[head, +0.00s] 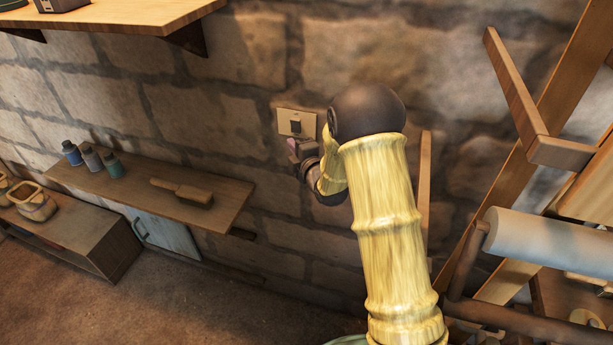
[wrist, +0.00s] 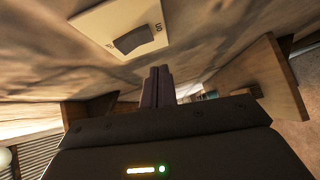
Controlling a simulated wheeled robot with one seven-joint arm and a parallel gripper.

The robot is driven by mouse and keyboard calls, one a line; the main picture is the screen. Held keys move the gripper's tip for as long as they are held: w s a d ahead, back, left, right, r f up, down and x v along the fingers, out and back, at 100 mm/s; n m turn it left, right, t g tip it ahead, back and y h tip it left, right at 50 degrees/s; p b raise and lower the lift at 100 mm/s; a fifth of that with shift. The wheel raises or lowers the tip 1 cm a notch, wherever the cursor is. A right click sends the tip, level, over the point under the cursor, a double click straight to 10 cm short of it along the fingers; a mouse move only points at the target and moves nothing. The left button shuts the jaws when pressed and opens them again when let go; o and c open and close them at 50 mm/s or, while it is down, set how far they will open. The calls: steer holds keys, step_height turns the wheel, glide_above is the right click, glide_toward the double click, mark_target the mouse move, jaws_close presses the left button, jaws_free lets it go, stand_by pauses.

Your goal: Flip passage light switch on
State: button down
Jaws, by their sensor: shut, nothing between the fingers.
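The light switch is a cream plate (head: 290,116) on the stone wall, with a dark rocker (head: 296,127) in it. In the wrist view the plate (wrist: 108,22) is at the upper middle, and its dark rocker (wrist: 133,39) looks tilted. A short marking shows at each end of the rocker; the right one looks like "ON" seen turned. I cannot tell for sure which side is pressed in. My gripper (head: 293,147) is just below the plate in the head view. In the wrist view its fingers (wrist: 158,72) are together and empty, apart from the rocker.
A wooden shelf (head: 120,183) with several small bottles (head: 92,158) and a brush (head: 182,191) is on the wall at left. Another shelf (head: 130,15) is above. A wooden frame (head: 515,85) and a pale roll (head: 550,243) stand at right.

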steer(key=f+b+v, duration=0.2)
steer(key=b+v, duration=0.2)
steer(key=v, duration=0.5)
steer(key=shift+s, duration=0.5)
steer(key=s+d+f+m+g+h, duration=0.4)
steer(key=s+d+m+g+h, duration=0.3)
steer(key=m, duration=0.5)
steer(key=s+d+m+g, duration=0.2)
steer(key=s+m+g, duration=0.4)
steer(key=s, duration=1.1)
steer(key=m, duration=0.3)
steer(key=shift+f, duration=0.4)
steer(key=shift+w+d, duration=0.1)
